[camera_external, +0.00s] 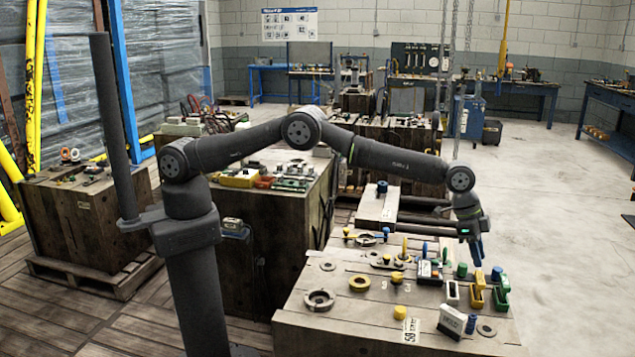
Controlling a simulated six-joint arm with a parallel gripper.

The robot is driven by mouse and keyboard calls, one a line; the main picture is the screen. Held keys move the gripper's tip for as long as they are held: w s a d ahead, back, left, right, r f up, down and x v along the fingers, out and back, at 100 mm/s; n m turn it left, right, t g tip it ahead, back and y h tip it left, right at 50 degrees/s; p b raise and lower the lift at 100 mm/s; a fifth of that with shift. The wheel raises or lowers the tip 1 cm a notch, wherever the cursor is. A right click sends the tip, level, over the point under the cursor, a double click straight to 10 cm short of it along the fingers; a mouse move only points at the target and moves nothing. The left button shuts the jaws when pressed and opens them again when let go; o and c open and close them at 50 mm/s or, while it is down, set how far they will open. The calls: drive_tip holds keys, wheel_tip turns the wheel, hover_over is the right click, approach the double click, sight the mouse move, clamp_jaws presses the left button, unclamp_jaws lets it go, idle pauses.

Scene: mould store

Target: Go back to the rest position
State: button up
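My gripper (475,250) points down above the right back part of the near wooden crate top (330,285). Its fingers look blue and close together, but the view is too small to show a gap or anything between them. A green-topped piece (461,270) and blue-topped pieces stand close to it. I cannot tell whether the gripper touches any of them. My arm reaches across from its column on the left, with the elbow raised.
Other loaded crates stand behind and left. A chain (468,40) hangs behind. Open floor lies right.

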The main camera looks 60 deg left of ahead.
drive_tip(key=w+a+n+t+y, duration=0.1)
drive_tip(key=w+a+n, duration=0.1)
drive_tip(key=w+a, duration=0.65)
drive_tip(key=w+a+n, duration=0.2)
drive_tip(key=w+a, duration=0.3)
drive_tip(key=a, duration=0.6)
drive_tip(key=w+a+n+y, duration=0.1)
drive_tip(key=w+a+n, duration=0.1)
drive_tip(key=a, duration=1)
drive_tip(key=w+a+r+n+t+y, duration=0.1)
drive_tip(key=w+a+n, duration=0.2)
drive_tip(key=a, duration=1)
drive_tip(key=shift+w+n, duration=0.3)
drive_tip(key=shift+w, duration=0.9)
drive_tip(key=o, duration=0.4)
drive_tip(key=shift+c, duration=0.2)
